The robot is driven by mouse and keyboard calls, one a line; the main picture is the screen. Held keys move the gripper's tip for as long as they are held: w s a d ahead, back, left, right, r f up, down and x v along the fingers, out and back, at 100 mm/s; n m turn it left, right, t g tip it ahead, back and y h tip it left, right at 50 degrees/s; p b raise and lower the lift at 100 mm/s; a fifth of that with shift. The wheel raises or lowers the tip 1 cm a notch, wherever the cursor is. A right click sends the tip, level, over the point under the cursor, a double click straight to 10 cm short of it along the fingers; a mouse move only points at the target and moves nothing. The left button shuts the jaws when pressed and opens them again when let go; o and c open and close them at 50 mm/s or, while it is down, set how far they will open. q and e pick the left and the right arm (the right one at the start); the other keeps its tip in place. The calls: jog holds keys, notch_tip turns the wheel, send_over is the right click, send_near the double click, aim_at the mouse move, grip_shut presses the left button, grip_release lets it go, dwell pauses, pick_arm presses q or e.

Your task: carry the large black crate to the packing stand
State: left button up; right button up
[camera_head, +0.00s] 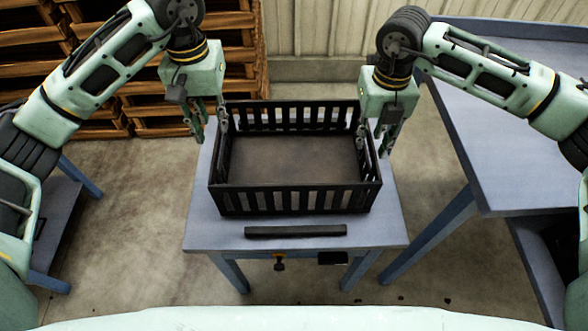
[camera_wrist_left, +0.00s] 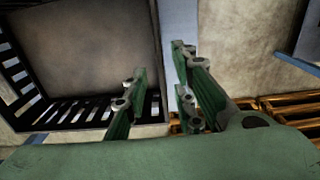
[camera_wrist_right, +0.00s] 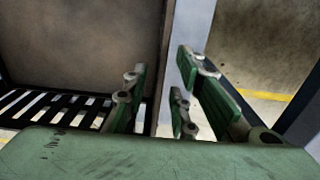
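The large black crate (camera_head: 297,200), slatted and empty, sits upright on a small blue-grey table (camera_head: 220,236). My left gripper (camera_head: 211,122) points down at the crate's left wall, one finger inside and one outside. In the left wrist view its fingers (camera_wrist_left: 158,98) stand apart with the crate's rim between them. My right gripper (camera_head: 374,140) is placed the same way at the right wall. In the right wrist view its fingers (camera_wrist_right: 164,95) are also apart, with the wall between them. No label shows which surface is the packing stand.
A black bar (camera_head: 295,231) lies on the small table in front of the crate. A larger blue-grey table (camera_head: 510,150) stands close on the right, its visible top clear. Stacked wooden pallets (camera_head: 110,105) stand behind left. Another blue-grey frame (camera_head: 62,215) is at the left.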

notch_tip(320, 180, up, 5)
jog(key=shift+r, duration=0.1)
dwell(0.7)
